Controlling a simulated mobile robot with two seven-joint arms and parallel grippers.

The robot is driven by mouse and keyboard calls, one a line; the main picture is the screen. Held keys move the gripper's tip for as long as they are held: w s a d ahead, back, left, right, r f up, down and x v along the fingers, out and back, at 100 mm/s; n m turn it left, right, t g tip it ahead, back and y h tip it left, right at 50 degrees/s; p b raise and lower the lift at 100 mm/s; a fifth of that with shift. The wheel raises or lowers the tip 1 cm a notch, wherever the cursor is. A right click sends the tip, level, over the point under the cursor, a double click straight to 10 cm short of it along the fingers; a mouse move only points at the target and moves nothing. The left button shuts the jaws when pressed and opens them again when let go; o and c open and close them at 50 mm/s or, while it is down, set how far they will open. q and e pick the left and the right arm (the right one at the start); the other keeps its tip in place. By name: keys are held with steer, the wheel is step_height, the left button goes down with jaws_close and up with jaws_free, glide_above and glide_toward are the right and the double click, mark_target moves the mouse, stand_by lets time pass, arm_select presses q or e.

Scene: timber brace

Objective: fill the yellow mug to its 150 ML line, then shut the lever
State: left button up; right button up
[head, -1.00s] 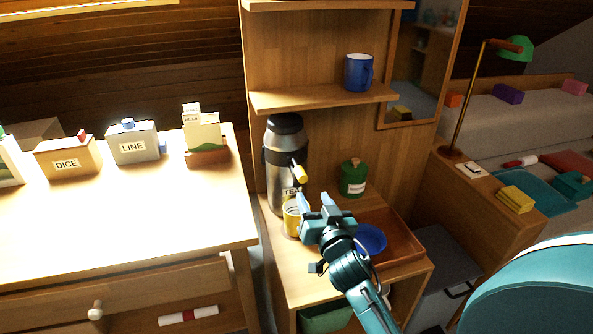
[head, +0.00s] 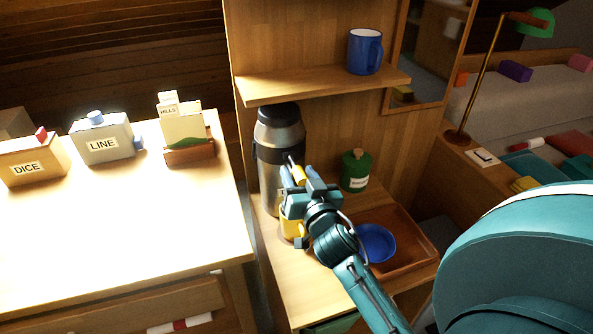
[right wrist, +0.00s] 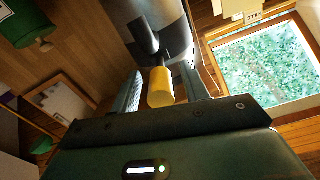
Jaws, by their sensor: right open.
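A steel flask dispenser (head: 268,172) with a black lid stands on the wooden cabinet. Its lever has a yellow end (head: 299,175). The yellow mug (head: 290,228) stands under the spout area, partly hidden by my right gripper (head: 295,177); its 150 ML line and fill level cannot be seen. My right gripper is open at the lever. In the right wrist view the yellow lever end (right wrist: 161,87) lies between its two fingers, with a gap visible beside it. My left gripper is not in view.
A brown tray (head: 416,246) with a blue dish (head: 376,243) lies to the right. A green canister (head: 356,172) stands behind. A blue mug (head: 364,52) sits on the shelf (head: 320,83) above. The desk (head: 120,230) at left holds labelled boxes.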

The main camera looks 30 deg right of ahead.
steer(key=shift+c, duration=0.2)
jaws_close()
stand_by(0.3)
steer(key=shift+r, duration=0.1)
